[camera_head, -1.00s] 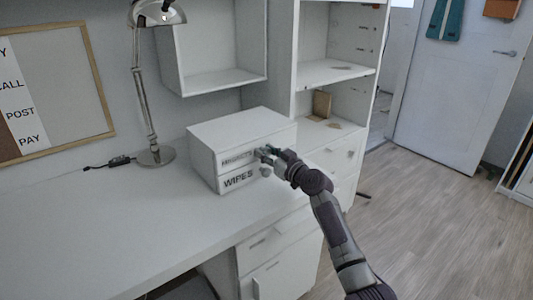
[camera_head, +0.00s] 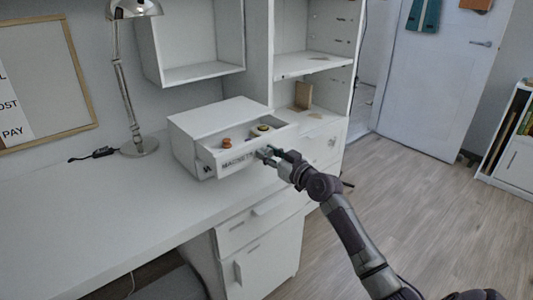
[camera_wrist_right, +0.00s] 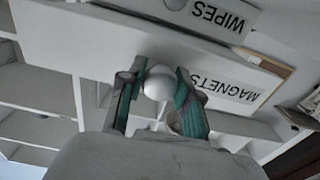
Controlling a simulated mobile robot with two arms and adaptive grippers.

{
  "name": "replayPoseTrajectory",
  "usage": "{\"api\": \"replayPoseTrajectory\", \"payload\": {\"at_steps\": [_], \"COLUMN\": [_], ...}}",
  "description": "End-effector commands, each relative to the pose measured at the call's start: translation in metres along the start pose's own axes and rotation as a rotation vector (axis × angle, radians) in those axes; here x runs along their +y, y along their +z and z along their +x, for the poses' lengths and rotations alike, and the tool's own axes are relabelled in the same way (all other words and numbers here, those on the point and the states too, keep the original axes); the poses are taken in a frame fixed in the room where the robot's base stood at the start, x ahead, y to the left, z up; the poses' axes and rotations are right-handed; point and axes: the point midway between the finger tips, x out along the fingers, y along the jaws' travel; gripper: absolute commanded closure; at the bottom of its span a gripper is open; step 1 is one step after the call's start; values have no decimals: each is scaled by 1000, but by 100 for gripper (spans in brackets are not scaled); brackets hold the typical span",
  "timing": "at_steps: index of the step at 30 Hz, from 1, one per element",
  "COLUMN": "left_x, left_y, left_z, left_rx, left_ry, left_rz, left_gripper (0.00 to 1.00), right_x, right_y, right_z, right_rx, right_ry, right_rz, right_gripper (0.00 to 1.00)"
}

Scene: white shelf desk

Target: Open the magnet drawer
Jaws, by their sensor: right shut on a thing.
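The magnet drawer (camera_head: 238,158), labelled MAGNETS, is the upper drawer of a small white box (camera_head: 215,118) on the desk. It stands pulled out, with its inside showing. An orange-brown round piece (camera_head: 227,143) and a yellowish piece (camera_head: 263,127) lie in it. My right gripper (camera_head: 268,154) is at the drawer front. In the right wrist view its green fingers are shut around the round white knob (camera_wrist_right: 158,83), beside the MAGNETS label (camera_wrist_right: 222,85). My left gripper is not in view.
A metal lamp (camera_head: 138,145) stands on the white desk (camera_head: 110,205) left of the box. Shelves (camera_head: 200,72) rise behind it, and a shelf with a brown block (camera_head: 303,95) is at the right. The desk's front left is clear.

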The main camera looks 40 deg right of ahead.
Motion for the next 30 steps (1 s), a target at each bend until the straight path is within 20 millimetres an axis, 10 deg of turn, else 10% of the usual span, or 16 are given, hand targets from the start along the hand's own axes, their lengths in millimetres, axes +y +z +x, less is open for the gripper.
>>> {"api": "replayPoseTrajectory", "payload": {"at_steps": [3, 4, 9, 20, 30], "left_x": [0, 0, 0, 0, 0], "left_y": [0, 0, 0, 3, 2], "left_z": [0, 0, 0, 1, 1], "left_rx": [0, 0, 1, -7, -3], "left_ry": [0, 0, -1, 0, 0], "left_rz": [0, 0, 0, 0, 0], "left_gripper": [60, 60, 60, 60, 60], "right_x": [0, 0, 0, 0, 0], "right_y": [0, 0, 0, 0, 2], "right_z": [0, 0, 0, -5, -69], "right_rx": [-1, -1, 0, 1, -4], "right_ry": [0, 0, 0, 0, 0], "right_rz": [1, 1, 1, -1, -4], "right_gripper": [100, 65, 41, 41, 41]}}
